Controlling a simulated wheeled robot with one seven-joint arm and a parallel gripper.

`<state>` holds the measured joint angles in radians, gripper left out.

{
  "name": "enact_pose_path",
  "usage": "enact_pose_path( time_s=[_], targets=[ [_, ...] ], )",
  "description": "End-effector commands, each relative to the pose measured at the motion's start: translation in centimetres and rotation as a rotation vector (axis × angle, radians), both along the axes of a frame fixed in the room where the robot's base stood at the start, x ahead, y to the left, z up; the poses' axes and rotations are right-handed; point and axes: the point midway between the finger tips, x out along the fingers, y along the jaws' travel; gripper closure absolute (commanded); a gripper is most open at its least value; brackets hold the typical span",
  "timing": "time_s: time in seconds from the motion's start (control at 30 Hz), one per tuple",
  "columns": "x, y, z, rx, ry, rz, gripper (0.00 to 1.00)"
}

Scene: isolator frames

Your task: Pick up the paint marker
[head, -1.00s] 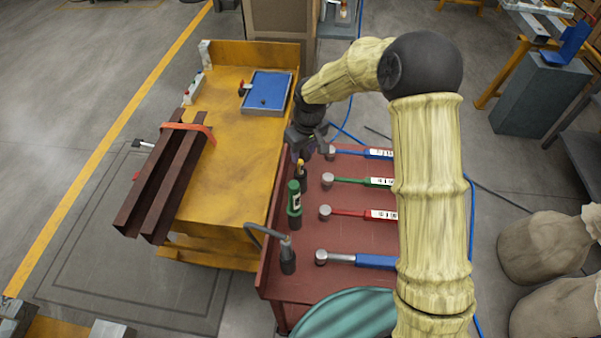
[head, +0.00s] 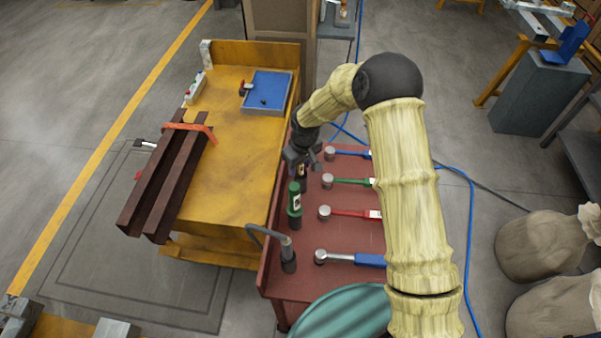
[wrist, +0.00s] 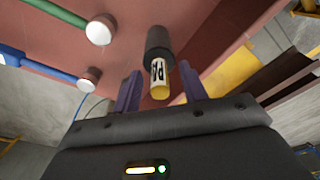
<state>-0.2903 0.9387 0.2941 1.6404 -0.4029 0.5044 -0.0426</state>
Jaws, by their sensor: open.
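The paint marker (wrist: 158,73) shows in the wrist view with a white label reading "PA" and a yellow end facing me. It stands in a dark round holder (wrist: 159,42) on the red table. My gripper (wrist: 160,68) is open, with one finger on each side of the marker in the picture. I see no contact, and how deep the marker sits between the fingers is hard to tell. In the head view my gripper (head: 303,157) is over the far left edge of the red table and hides most of the marker.
A green item (head: 295,200) in a dark holder stands just nearer on the red table (head: 310,285), then a grey bent tool (head: 287,255). Several hammers lie to the right, the blue one (head: 350,258) nearest. A yellow bench (head: 230,160) adjoins on the left.

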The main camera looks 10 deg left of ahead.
Motion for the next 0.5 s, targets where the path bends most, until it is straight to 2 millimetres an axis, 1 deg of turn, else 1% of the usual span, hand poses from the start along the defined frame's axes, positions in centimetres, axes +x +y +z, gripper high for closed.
enact_pose_path(
  time_s=[0.13, 0.5],
  targets=[
    [0.07, 0.09, -0.67, 0.0, -0.001, 0.0, 0.57],
    [0.05, 0.08, -0.68, 0.001, -0.001, 0.0, 0.57]
  ],
)
